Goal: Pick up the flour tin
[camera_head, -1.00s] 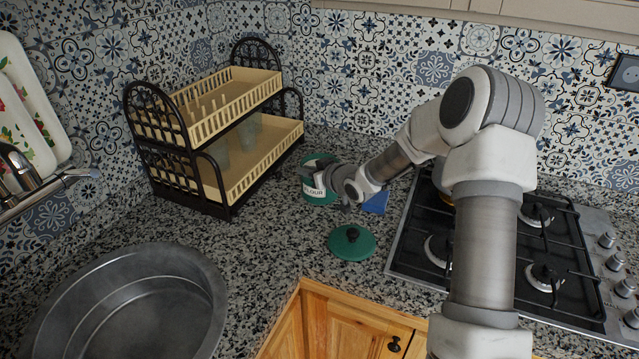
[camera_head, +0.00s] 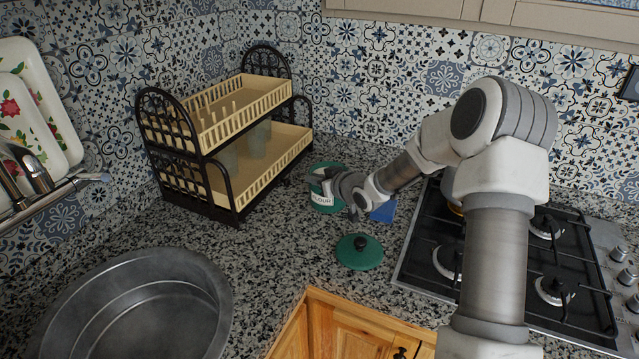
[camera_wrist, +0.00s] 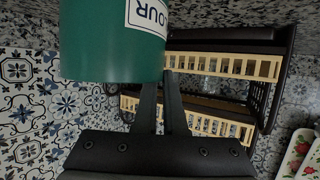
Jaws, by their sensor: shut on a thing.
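The flour tin (camera_head: 322,201) is a green, open-topped can with a white label, on the granite counter between the dish rack and the stove. It looks upright; I cannot tell whether its base touches the counter. My gripper (camera_head: 323,181) reaches it from the right and is shut on its upper wall. In the wrist view the tin (camera_wrist: 105,45) fills the upper left, with part of its label showing. My two fingers (camera_wrist: 166,84) are close together at its edge there. The green lid (camera_head: 349,257) with a dark knob lies apart on the counter, in front of the tin.
A two-tier dish rack (camera_head: 225,180) with cups stands close left of the tin. A gas stove (camera_head: 425,262) is to the right, a blue item (camera_head: 383,212) beside the tin. A round metal sink (camera_head: 135,310) is front left. The tiled wall rises behind.

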